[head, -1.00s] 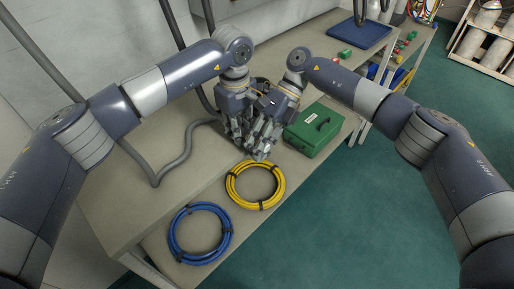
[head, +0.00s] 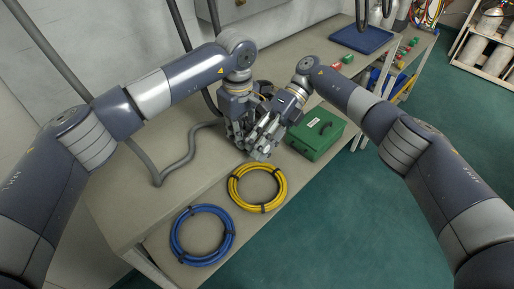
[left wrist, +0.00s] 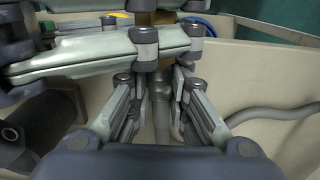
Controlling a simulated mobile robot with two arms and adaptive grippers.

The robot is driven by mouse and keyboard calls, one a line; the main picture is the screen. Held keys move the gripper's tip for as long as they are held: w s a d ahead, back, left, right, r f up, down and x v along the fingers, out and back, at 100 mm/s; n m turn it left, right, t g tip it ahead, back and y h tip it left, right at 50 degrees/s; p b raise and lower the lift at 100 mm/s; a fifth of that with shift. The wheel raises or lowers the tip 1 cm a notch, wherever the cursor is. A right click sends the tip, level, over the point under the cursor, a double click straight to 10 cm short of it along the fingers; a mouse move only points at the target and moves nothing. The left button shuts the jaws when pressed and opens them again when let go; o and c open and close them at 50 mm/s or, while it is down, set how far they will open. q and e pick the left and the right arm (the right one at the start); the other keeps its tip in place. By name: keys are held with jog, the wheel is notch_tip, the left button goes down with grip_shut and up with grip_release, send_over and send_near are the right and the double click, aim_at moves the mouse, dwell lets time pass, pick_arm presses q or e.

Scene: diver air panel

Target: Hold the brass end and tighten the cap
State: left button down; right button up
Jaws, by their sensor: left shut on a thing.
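My left gripper (head: 238,137) is over the bench and shut on the brass end (left wrist: 147,66). In the left wrist view its fingers (left wrist: 160,100) close around the piece, with a grey hose between them. A brownish-brass part (left wrist: 156,18) shows at the top of that view. My right gripper (head: 262,145) is right beside the left one, and its fingers cross in front of the piece in the left wrist view. The cap is hidden behind these fingers, and I cannot tell whether they grip it.
On the bench lie a yellow hose coil (head: 257,187), a blue hose coil (head: 202,235) and a green case (head: 317,133) close to my right gripper. A grey hose (head: 176,168) curves at the left. A blue mat (head: 362,38) and small red and green parts are at the back.

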pick_arm(q)
jog(key=shift+s+f, duration=0.1)
jog(key=shift+s, duration=0.05)
pick_arm(e)
jog(key=shift+d+f+m, duration=0.15)
jog(key=shift+d+f, duration=0.05)
jog(key=shift+f, duration=0.25)
jog(key=shift+d+f+m, duration=0.15)
jog(key=shift+d+f, duration=0.05)
jog(key=shift+f, duration=0.25)
pick_arm(q)
jog(key=shift+d, duration=0.1)
jog(key=shift+w, duration=0.25)
jog(key=shift+w+d+f, duration=0.2)
jog(key=shift+w, duration=0.4)
jog(key=shift+s+a+r, duration=0.1)
jog(key=shift+s+a, duration=0.05)
jog(key=shift+a, duration=0.05)
pick_arm(e)
jog(key=shift+w+d+t+h, duration=0.15)
jog(key=shift+w+t+h, duration=0.15)
jog(key=shift+t+h, duration=0.3)
jog(key=shift+w+d+t+h, duration=0.15)
jog(key=shift+w+t+h, duration=0.15)
jog(key=shift+t+h, duration=0.25)
